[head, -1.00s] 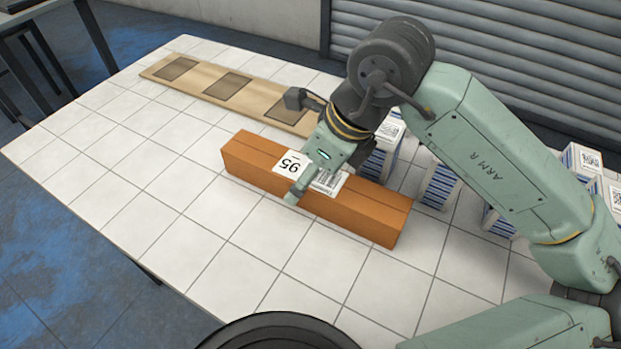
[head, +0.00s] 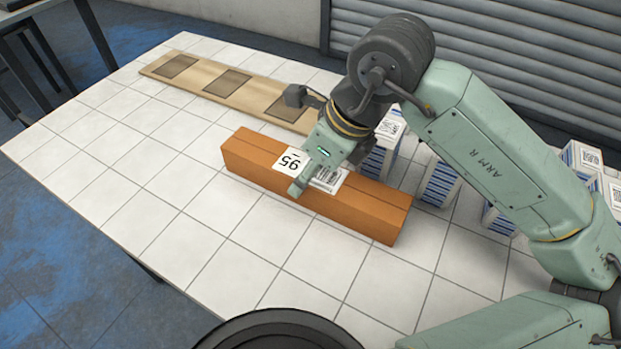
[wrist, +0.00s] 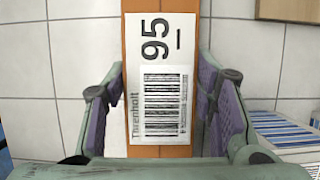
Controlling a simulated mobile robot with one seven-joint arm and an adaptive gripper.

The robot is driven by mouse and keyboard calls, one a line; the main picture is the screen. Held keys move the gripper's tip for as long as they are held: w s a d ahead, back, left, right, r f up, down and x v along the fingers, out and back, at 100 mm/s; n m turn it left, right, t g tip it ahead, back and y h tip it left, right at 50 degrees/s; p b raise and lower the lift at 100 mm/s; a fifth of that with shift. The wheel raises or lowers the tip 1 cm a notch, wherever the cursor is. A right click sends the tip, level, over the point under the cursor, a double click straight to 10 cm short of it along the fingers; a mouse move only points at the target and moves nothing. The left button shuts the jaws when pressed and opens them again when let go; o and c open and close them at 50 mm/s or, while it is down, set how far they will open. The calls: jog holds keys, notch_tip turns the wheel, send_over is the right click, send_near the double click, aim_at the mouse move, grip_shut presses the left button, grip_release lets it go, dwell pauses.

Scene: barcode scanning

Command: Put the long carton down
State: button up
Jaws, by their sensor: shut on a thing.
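The long carton (head: 360,210) is orange-brown and lies lengthwise across the white tiled table in the head view. Its top bears a white label (head: 291,162) with the number 95 and a barcode. My gripper (head: 315,180) is over the carton's middle, shut on its two long sides. In the wrist view the carton (wrist: 160,152) runs up the picture between the purple finger pads of my gripper (wrist: 160,110), with the label facing up. I cannot tell whether the carton's underside touches the table.
A wooden board (head: 228,83) with dark square patches lies behind the carton. Several blue-and-white striped boxes (head: 440,183) with codes on top stand to the right, partly behind my arm. The tiled table (head: 130,195) is clear to the left and in front.

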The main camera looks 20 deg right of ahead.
grip_shut()
dwell(0.3)
